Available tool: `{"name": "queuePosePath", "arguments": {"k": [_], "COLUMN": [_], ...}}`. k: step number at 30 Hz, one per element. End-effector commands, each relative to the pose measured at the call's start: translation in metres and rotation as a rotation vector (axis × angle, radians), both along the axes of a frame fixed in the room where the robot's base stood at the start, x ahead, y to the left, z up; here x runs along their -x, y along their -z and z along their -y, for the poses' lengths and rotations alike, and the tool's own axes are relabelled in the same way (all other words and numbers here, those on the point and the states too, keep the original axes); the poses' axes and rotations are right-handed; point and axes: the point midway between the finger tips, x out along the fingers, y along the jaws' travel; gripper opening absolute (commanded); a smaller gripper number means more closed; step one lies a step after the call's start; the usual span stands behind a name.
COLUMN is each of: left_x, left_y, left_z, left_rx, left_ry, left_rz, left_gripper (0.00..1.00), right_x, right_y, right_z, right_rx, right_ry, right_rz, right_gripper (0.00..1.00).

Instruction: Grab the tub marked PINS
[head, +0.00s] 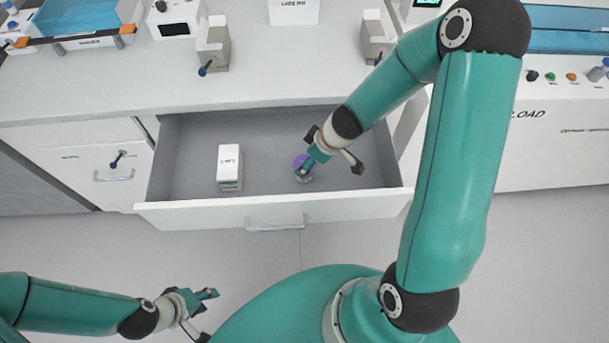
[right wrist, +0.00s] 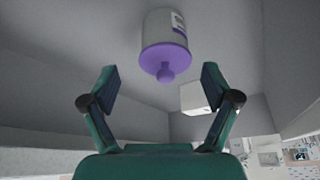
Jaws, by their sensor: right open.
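A tub with a purple lid and knob (right wrist: 165,58) stands in the open drawer; its pale body and part of a label show in the right wrist view, but the wording cannot be read. In the head view the purple tub (head: 302,163) is mostly covered by my right gripper (head: 306,168). My right gripper (right wrist: 160,88) is open, its fingers spread with the lid beyond and between them, apparently not touching. I cannot read PINS on anything. My left gripper (head: 207,314) is open and empty, low at the left, outside the drawer.
A white box (head: 230,165) stands left of the tub in the drawer (head: 187,150); it also shows in the right wrist view (right wrist: 194,98). The drawer's front wall (head: 345,203) and sides surround both. Lab devices stand on the counter (head: 110,85) behind.

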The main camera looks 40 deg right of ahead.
Motion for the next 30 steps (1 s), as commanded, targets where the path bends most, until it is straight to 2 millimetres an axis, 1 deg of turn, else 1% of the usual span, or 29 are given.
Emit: {"name": "queuePosePath", "arguments": {"k": [1,5,8,15,18,21,28,29,30], "left_x": [0.0,0.0,0.0,0.0,0.0,0.0,0.0,0.0,0.0], "left_y": [0.006,0.009,0.014,0.043,0.05,0.053,0.051,0.051,0.051], "left_z": [0.0,0.0,0.0,0.0,0.0,0.0,0.0,0.0,0.0], "left_rx": [0.0,0.0,0.0,0.0,0.0,0.0,0.0,0.0,0.0], "left_ry": [0.0,0.0,0.0,0.0,0.0,0.0,0.0,0.0,0.0], "left_rz": [0.0,0.0,0.001,0.0,0.0,0.0,0.0,0.0,0.0], "left_gripper": [0.4,0.4,0.4,0.4,0.4,0.4,0.4,0.4,0.4], "right_x": [-0.002,-0.004,-0.005,-0.012,-0.017,-0.019,-0.019,-0.019,-0.019], "right_y": [0.007,0.01,0.016,0.045,0.054,0.058,0.056,0.056,0.056], "right_z": [-0.001,-0.002,-0.003,-0.012,-0.014,-0.014,-0.014,-0.014,-0.014], "right_rx": [0.0,0.0,0.0,-0.001,0.0,0.0,0.0,0.0,0.0], "right_ry": [-0.001,-0.001,0.001,0.0,0.001,0.001,0.001,0.001,0.001], "right_rz": [0.0,0.0,0.0,0.001,0.0,0.0,0.0,0.0,0.0], "right_gripper": [0.87,0.87,0.87,0.87,0.87,0.87,0.87,0.86,0.79]}}
